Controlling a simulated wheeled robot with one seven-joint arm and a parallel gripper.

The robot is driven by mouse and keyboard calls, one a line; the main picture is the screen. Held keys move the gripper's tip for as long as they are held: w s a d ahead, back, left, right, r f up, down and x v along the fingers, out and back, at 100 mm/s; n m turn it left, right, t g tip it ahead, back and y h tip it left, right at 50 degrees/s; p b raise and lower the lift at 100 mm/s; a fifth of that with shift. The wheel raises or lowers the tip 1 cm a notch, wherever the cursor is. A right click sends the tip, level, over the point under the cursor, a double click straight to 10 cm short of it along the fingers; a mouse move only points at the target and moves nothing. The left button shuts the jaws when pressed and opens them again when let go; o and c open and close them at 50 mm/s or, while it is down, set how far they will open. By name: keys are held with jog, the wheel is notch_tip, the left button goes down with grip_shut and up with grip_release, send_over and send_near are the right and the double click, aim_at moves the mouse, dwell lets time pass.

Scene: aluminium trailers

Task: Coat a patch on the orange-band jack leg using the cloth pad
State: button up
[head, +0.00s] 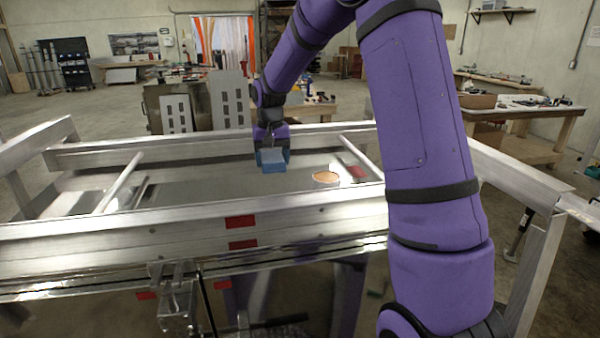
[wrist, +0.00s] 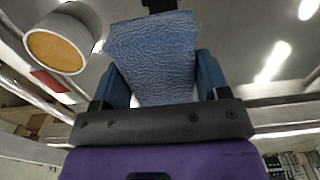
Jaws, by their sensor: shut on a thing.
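My gripper (head: 272,152) is shut on the blue cloth pad (head: 272,160) and holds it above the trailer's bed, near the far rail. In the wrist view the pad (wrist: 152,60) is a wrinkled blue block between the two fingers (wrist: 162,82). A white round pot (head: 326,182) with an orange-brown top stands to the right of the pad, apart from it. The pot (wrist: 60,40) also shows at the upper left of the wrist view. I cannot make out a jack leg with an orange band in either view.
The aluminium trailer frame (head: 130,236) has a near rail with red patches (head: 240,222), a far rail and slanted crossbars. A metal bracket (head: 178,300) hangs at its front. Slotted metal plates (head: 234,100) stand behind. A workbench (head: 530,112) is at right.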

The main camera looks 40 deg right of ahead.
jog(key=r, duration=0.2)
send_over(326, 177)
jog(key=shift+f, duration=3.2)
jog(key=shift+f, duration=0.55)
jog(key=shift+r, duration=0.1)
jog(key=shift+r, duration=3.45)
